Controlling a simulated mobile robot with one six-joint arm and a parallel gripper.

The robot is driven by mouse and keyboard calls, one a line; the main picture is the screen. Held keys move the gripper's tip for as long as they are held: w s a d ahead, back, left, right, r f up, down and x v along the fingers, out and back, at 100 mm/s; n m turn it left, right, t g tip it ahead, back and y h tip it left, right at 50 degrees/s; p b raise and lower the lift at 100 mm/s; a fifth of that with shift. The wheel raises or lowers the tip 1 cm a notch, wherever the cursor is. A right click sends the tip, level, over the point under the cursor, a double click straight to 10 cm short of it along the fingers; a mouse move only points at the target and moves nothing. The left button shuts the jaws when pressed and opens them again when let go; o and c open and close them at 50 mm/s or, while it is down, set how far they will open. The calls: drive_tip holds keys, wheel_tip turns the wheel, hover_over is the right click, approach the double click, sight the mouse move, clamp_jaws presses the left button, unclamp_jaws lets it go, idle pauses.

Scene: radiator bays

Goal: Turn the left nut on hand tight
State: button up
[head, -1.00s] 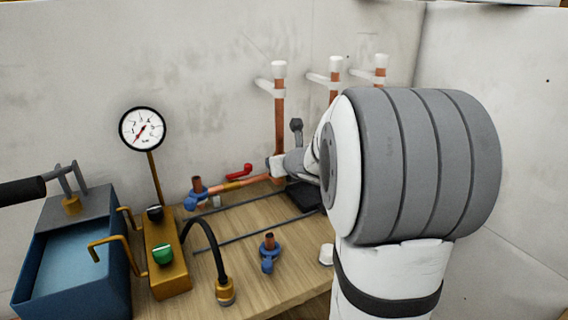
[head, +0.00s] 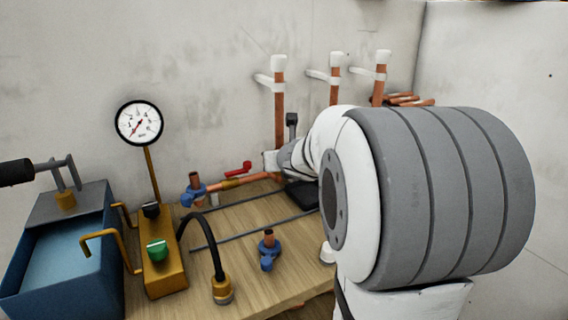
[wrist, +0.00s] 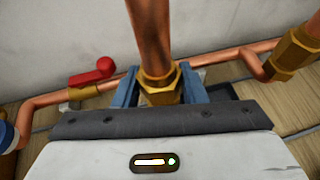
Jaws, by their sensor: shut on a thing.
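In the wrist view, the left nut (wrist: 160,86) is brass and six-sided, at the lower end of an upright copper pipe (wrist: 150,35). My gripper (wrist: 160,92) has its blue jaws on either side of this nut and is shut on it. The nut's lower part and the thread beneath are hidden by my gripper. A second brass nut (wrist: 297,50) sits on a fitting to the right, clear of the jaws. In the head view, my gripper (head: 270,162) is at the foot of the left copper riser (head: 279,115), and the nut cannot be made out.
A red-handled valve (wrist: 92,74) is left of the jaws on the horizontal copper pipe. In the head view, a gauge (head: 139,122), a blue tank (head: 62,255) and a black hose (head: 210,240) stand left. A blue-collared fitting (head: 268,250) stands on the wooden bench.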

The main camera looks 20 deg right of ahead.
drive_tip(key=shift+m+h+b, duration=0.6)
drive_tip(key=shift+b, duration=0.5)
drive_tip(key=o, duration=0.9)
drive_tip(key=p+v, duration=0.5)
drive_tip(key=v, duration=0.5)
